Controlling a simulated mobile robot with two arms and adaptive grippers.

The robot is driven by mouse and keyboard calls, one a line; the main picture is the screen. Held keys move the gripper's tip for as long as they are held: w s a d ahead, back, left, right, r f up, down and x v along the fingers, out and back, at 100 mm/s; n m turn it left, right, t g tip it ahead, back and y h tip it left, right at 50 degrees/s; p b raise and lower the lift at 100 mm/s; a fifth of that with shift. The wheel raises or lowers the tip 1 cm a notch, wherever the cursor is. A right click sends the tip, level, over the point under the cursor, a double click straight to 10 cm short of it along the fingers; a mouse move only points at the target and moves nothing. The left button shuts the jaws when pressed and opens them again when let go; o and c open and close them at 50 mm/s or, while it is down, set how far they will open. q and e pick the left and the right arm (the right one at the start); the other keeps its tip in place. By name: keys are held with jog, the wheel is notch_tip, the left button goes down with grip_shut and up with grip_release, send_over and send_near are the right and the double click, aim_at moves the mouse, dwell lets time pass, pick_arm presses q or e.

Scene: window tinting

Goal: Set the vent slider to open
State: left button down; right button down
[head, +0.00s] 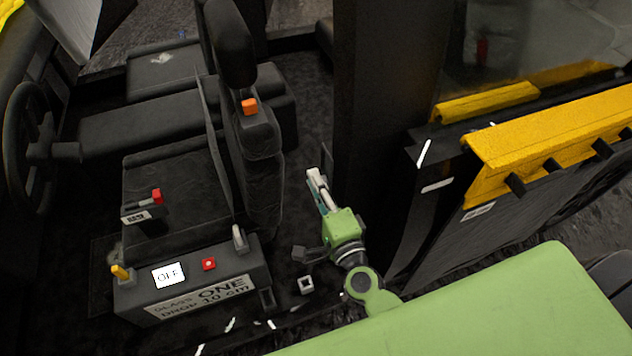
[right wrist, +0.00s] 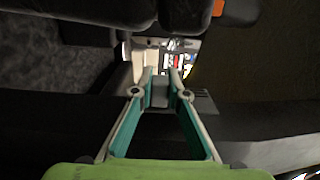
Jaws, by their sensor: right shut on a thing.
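My right gripper (head: 317,180) reaches up from my green arm beside the dark pillar, to the right of the seat. In the right wrist view its two fingers (right wrist: 162,76) close in on a small grey piece (right wrist: 160,95), which looks like the vent slider. A grey plate with dark slots (right wrist: 203,95), which looks like the vent, lies just right of the fingers. In the head view the slider is too small or hidden to make out, and its setting cannot be read. My left gripper is not in view.
A black seat (head: 262,155) stands left of the gripper. The dark pillar (head: 380,100) and a yellow-edged door panel (head: 545,140) bound the right side.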

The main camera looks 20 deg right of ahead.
notch_tip(320, 180, up, 6)
jog(key=p, duration=0.5)
jog(key=shift+r, duration=0.2)
jog(key=c, duration=2)
grip_release()
jog(key=shift+o, duration=0.2)
jog(key=shift+f, duration=0.1)
jog(key=shift+s, duration=0.3)
jog(key=s, duration=1.1)
jog(key=shift+s+d, duration=0.2)
jog(key=shift+s, duration=0.05)
